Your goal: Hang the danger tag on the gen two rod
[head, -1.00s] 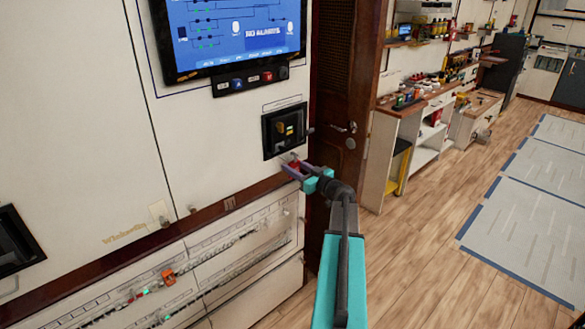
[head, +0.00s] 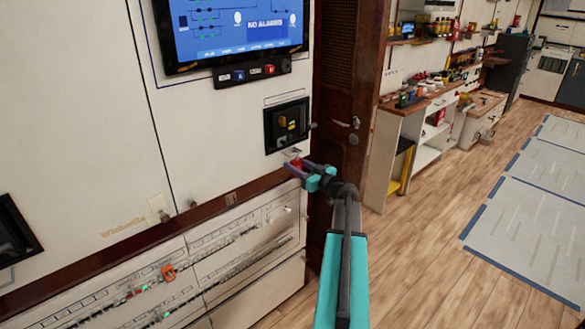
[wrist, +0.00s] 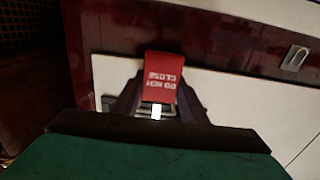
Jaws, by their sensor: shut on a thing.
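The red danger tag (wrist: 163,78) shows in the wrist view between the jaws of my gripper (wrist: 158,108), its white lettering "DO NOT CLOSE" upside down. In the head view my gripper (head: 301,170) is shut on the tag (head: 295,163), a small red patch below the black recessed device (head: 287,126) and at the dark red wood rail. I cannot tell which fitting is the gen two rod. Whether the tag touches the panel is not clear.
The breaker rows (head: 215,264) lie below the rail, with an orange piece (head: 168,272) on one row. A screen (head: 235,32) is above. A dark wooden door (head: 340,110) stands right of the panel. A metal clip-like fitting (wrist: 294,58) sits on the rail. Floor is open at right.

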